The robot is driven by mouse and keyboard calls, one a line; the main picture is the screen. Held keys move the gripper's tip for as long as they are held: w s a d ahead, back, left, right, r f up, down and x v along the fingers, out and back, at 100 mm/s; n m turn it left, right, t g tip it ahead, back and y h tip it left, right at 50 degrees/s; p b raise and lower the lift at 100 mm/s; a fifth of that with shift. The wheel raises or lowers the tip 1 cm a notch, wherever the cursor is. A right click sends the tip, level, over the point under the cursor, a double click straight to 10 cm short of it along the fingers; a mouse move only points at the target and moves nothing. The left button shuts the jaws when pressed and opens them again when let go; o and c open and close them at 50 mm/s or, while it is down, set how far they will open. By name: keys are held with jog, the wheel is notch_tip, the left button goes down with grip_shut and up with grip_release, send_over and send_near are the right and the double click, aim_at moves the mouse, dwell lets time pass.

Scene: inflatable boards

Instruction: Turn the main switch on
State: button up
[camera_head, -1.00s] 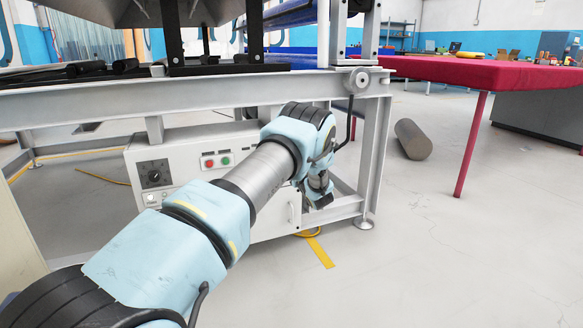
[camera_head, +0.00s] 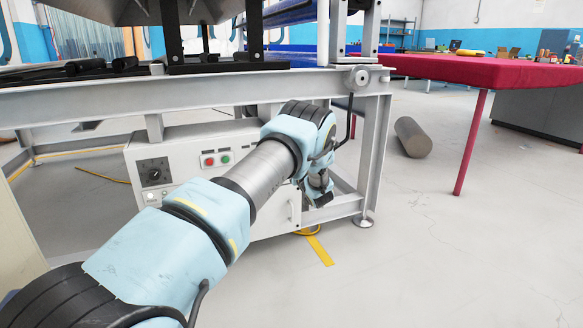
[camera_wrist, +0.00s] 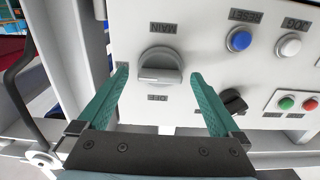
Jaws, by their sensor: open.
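The main switch (camera_wrist: 160,66) is a pale grey rotary knob on a white panel, under a label reading MAIN, upside down in the wrist view. Its raised grip lies roughly crosswise in the picture. An OFF label shows just below it, also upside down. My gripper (camera_wrist: 159,73) is open, with one green finger to each side of the knob. A gap shows between each finger and the knob; I cannot tell how far the tips are from the panel. In the head view my arm hides the switch.
The panel also has a blue button (camera_wrist: 239,39), a white button (camera_wrist: 289,46), a black knob (camera_wrist: 233,101), a green button (camera_wrist: 286,103) and a red button (camera_wrist: 310,105). A frame post (camera_head: 372,155) stands right of the cabinet (camera_head: 190,150).

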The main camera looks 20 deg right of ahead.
jog(key=s+d+p, duration=0.1)
jog(key=s+p, duration=0.1)
jog(key=s, duration=0.8)
jog(key=shift+s+d+p, duration=0.2)
jog(key=shift+s+p, duration=0.2)
